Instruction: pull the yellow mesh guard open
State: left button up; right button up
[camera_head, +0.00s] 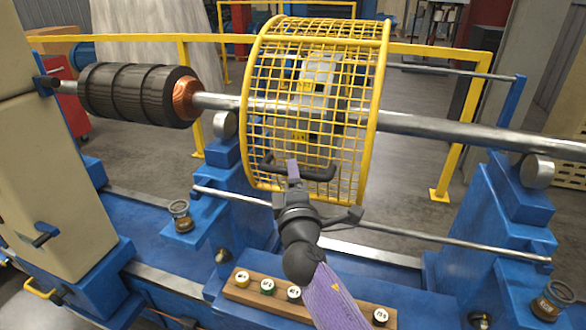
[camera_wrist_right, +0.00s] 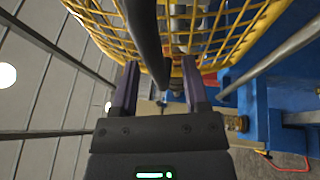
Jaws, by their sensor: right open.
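The yellow mesh guard (camera_head: 370,110) is a curved cage around the steel shaft, in the middle of the head view. It also fills the top of the right wrist view (camera_wrist_right: 225,30). A black bar handle (camera_head: 318,174) is on its near lower side. My right gripper (camera_head: 292,168) is at this handle, reaching up from below. In the right wrist view the fingers of my right gripper (camera_wrist_right: 161,66) are apart, with the dark handle (camera_wrist_right: 146,35) running between them. Whether a finger touches the handle cannot be told. My left gripper is not in view.
The shaft (camera_head: 440,130) carries a black rotor with a copper end (camera_head: 130,95) at left. Blue stands (camera_head: 510,215) support it. A thin rod (camera_head: 430,237) crosses in front. A wooden strip with several round buttons (camera_head: 330,304) lies below. Yellow railings (camera_head: 465,125) stand behind.

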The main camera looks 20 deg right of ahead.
jog(key=shift+w+d+r, duration=0.2)
jog(key=shift+w+r, duration=0.05)
jog(key=shift+w, duration=0.5)
jog(key=shift+s, duration=0.1)
grip_shut()
dwell(0.8)
